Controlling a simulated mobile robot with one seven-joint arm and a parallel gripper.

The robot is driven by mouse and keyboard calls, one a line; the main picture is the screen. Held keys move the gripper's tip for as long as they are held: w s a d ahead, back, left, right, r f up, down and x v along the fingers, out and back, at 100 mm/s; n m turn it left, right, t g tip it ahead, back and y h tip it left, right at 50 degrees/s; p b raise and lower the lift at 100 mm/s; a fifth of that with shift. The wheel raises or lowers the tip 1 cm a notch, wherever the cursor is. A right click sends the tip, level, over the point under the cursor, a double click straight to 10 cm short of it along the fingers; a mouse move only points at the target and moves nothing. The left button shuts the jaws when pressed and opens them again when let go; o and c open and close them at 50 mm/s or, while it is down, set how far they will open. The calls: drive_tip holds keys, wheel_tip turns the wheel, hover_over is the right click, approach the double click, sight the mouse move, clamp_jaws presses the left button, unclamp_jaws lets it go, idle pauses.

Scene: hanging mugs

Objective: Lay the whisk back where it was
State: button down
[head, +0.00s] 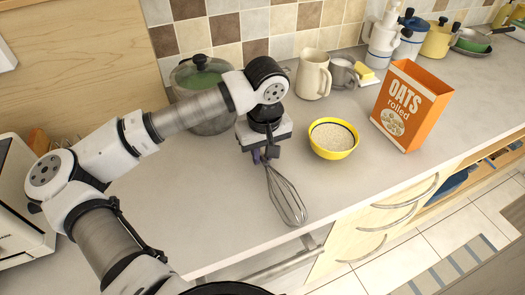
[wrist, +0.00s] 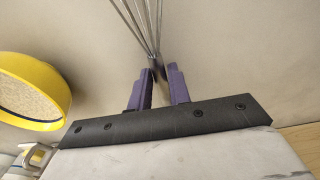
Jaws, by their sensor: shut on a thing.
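The whisk (head: 286,194) has a metal wire head that points toward the counter's front edge in the head view. Its wires also show at the top of the wrist view (wrist: 148,25). My gripper (head: 262,158) is shut on the whisk's handle end, between its two purple fingers (wrist: 158,85). The handle is mostly hidden by the fingers. The whisk is over the counter (head: 215,205); I cannot tell whether it touches the surface.
A yellow bowl of oats (head: 333,137) stands just right of my gripper. An orange oats box (head: 411,106) is farther right. A pot (head: 205,122), a cream jug (head: 313,75) and a mug (head: 342,72) stand at the back. Counter left of the whisk is clear.

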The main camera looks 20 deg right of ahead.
sight(264, 158)
drive_tip(key=shift+f, duration=0.15)
drive_tip(key=c, duration=1.3)
unclamp_jaws()
drive_tip(key=shift+r, duration=0.7)
wheel_tip(264, 158, up, 11)
drive_tip(key=s+b, duration=0.1)
drive_tip(key=b, duration=0.1)
drive_tip(key=shift+b, duration=0.4)
drive_tip(key=shift+r, duration=0.1)
